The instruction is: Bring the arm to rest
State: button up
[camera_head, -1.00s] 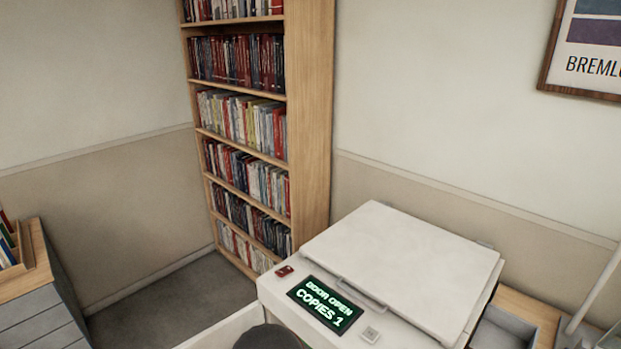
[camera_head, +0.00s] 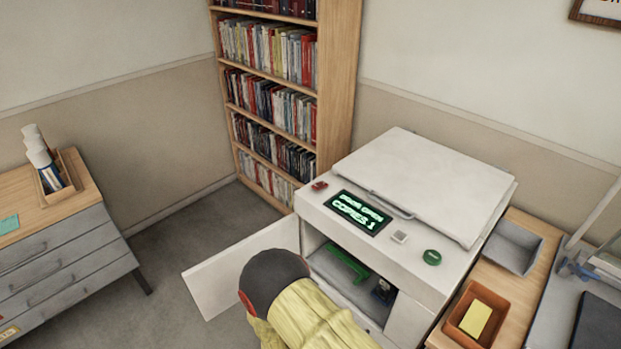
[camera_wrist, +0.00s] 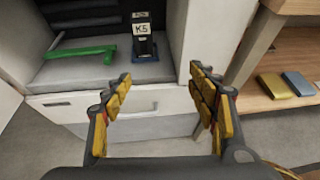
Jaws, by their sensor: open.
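My gripper (camera_wrist: 160,108) is open and empty in the wrist view, its two yellow-padded fingers spread apart. It is in front of the open copier (camera_head: 420,185). Inside the copier's compartment, a green lever (camera_wrist: 80,52) and a dark cartridge labelled K5 (camera_wrist: 143,40) show beyond the fingertips. The green lever (camera_head: 346,262) also shows in the head view, with the cartridge (camera_head: 383,290) to its right. In the head view my yellow and dark arm hides part of the compartment, and the gripper's fingers are not visible there. The display (camera_head: 358,211) reads door open, copies 1.
The copier's white door (camera_head: 222,282) hangs open to the left of my arm. A drawer cabinet (camera_head: 65,265) stands at the left and a bookshelf (camera_head: 338,90) behind. An orange tray (camera_head: 468,326) with a yellow block and a grey tray (camera_head: 512,247) sit right of the copier.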

jog(key=s+d+r+m+g+h, duration=0.1)
jog(key=s+d+r+m+g, duration=0.3)
jog(key=s+r+m+g, duration=0.5)
jog(key=s+a+r+m+y, duration=0.1)
jog(key=s+r+m+y, duration=0.3)
jog(key=r, duration=0.4)
jog(key=s+a+r+m+y, duration=0.2)
jog(key=s+r+m+y, duration=0.15)
jog(key=r+m, duration=0.3)
jog(key=d+r+m+t+y, duration=0.2)
jog(key=r+m+t, duration=0.1)
jog(key=r, duration=0.7)
jog(key=s+d+r+m+t+y, duration=0.1)
jog(key=d+r+m+t, duration=0.2)
jog(key=r, duration=0.7)
jog(key=shift+s+r+m+y, duration=0.15)
jog(key=shift+r+m+y, duration=0.2)
jog(key=shift+r, duration=0.05)
jog(key=shift+d, duration=0.1)
jog(key=shift+c, duration=0.3)
jog(key=shift+c, duration=0.6)
